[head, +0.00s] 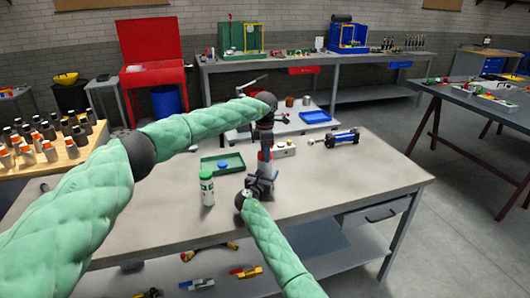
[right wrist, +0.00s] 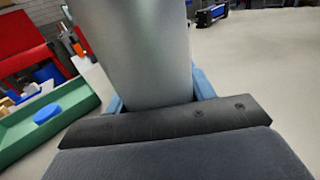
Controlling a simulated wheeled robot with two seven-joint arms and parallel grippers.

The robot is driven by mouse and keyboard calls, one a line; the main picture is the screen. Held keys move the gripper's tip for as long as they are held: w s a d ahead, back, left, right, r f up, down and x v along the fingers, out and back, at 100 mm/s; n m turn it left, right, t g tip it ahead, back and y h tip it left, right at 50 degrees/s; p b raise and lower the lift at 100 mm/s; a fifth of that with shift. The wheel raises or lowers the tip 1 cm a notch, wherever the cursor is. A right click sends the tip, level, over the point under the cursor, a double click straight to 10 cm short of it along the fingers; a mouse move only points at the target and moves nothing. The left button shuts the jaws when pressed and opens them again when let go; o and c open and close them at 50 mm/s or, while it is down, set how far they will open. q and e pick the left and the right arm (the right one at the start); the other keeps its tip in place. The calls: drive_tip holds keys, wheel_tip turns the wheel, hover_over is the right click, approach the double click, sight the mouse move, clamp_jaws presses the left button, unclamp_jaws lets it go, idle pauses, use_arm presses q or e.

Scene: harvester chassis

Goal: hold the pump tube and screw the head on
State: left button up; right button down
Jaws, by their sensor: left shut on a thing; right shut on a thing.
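The pump tube (right wrist: 150,50) is a thick grey cylinder in the right wrist view. My right gripper (right wrist: 158,95) is shut on it, blue fingers on either side. In the head view the tube (head: 264,168) stands about upright above the right gripper (head: 262,180). My left gripper (head: 266,138) comes down from above, in line with the tube's upper end. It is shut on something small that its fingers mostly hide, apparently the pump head. I cannot tell whether the head touches the tube.
On the workbench (head: 380,178), a green tray (head: 235,160) with a blue round piece (head: 223,164) lies left of the tube. A white-green bottle (head: 207,188) stands nearer. A white box (head: 284,149) and blue cylinder device (head: 342,138) lie right. The bench's right side is clear.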

use_arm(q)
drive_tip(key=m, duration=0.4)
drive_tip(key=shift+w+a, duration=0.1)
drive_tip(key=shift+w, duration=0.05)
drive_tip(key=m, duration=0.3)
drive_tip(key=o, duration=1.1)
drive_tip(key=shift+r, duration=0.15)
drive_tip(key=shift+r, duration=2.15)
drive_tip(key=shift+c, duration=0.6)
